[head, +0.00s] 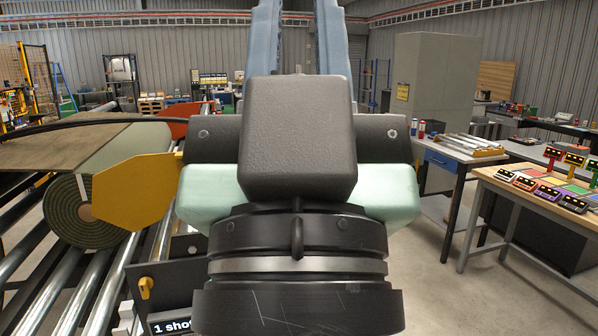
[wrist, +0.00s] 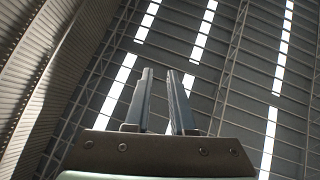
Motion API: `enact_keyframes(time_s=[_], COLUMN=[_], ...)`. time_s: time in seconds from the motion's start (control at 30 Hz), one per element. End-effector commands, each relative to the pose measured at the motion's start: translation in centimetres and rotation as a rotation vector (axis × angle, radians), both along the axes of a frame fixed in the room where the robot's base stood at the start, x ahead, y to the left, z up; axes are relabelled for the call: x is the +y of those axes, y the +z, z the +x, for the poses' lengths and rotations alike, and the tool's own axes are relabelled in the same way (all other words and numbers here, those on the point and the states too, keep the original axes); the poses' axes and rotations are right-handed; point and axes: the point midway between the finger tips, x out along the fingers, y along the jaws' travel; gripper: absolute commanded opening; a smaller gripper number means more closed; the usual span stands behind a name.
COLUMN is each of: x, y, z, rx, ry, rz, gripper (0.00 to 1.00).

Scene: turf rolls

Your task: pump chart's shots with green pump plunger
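My gripper (wrist: 160,73) points up at the roof, its two fingers apart with nothing between them. In the head view its blue-grey fingers (head: 299,30) rise past the top edge. A black sign (head: 170,326) at the bottom left reads "1 sho", the rest hidden behind my arm or cut off by the frame. I cannot make out a green pump plunger in either view; my arm covers the middle of the head view.
A turf roll (head: 78,210) lies on metal rollers (head: 65,300) at the left, by a yellow plate (head: 130,192). Floor is clear between my arm and the tables.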

Motion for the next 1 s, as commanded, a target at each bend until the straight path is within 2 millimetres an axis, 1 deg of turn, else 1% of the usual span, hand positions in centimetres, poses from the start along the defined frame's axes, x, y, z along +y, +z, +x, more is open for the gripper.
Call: enact_keyframes(time_s=[0.03,0.1,1.0], x=[0.0,0.0,0.0], y=[0.0,0.0,0.01], z=[0.0,0.0,-0.01], rx=[0.0,0.0,0.0], ry=[0.0,0.0,0.0], rz=[0.0,0.0,0.0], gripper=[0.12,0.0,0.0])
